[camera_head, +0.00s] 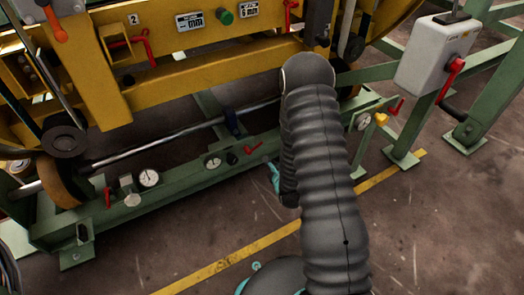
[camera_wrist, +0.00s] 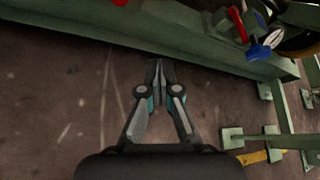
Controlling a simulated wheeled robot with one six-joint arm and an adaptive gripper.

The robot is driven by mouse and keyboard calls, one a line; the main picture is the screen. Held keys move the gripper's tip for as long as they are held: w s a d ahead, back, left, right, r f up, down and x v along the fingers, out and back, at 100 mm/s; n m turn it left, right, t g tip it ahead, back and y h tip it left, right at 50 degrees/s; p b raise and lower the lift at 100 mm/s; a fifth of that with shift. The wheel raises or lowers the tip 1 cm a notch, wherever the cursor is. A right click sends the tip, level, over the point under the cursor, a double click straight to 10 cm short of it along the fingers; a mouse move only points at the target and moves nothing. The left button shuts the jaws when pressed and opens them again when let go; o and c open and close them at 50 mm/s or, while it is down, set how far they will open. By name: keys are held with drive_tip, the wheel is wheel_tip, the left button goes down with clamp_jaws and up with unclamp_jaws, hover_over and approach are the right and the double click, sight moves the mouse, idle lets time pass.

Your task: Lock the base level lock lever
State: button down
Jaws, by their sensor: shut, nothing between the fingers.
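My gripper (camera_wrist: 160,72) is shut and empty in the wrist view, its fingertips over bare floor just short of the green base beam (camera_wrist: 185,42). In the head view my arm hides most of it. Red levers sit along the green base (camera_head: 190,178): one at the left (camera_head: 107,196), one in the middle (camera_head: 253,150) beside a gauge, one at the right (camera_head: 396,106). I cannot tell which is the base level lock lever. The wrist view shows a red lever (camera_wrist: 238,23) and a blue-handled part (camera_wrist: 260,50) at upper right, apart from my fingers.
The yellow frame (camera_head: 190,55) with more red levers overhangs the base. A grey box (camera_head: 436,55) with a red handle stands at the right among green posts. A yellow line (camera_head: 240,253) crosses the floor. The floor before the base is otherwise clear.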

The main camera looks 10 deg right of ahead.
drive_tip(key=w+a+f, duration=0.1)
drive_tip(key=w+a, duration=0.1)
drive_tip(key=w, duration=0.7)
drive_tip(key=shift+a, duration=0.2)
idle(0.3)
drive_tip(key=shift+b, duration=0.3)
drive_tip(key=shift+d, duration=0.1)
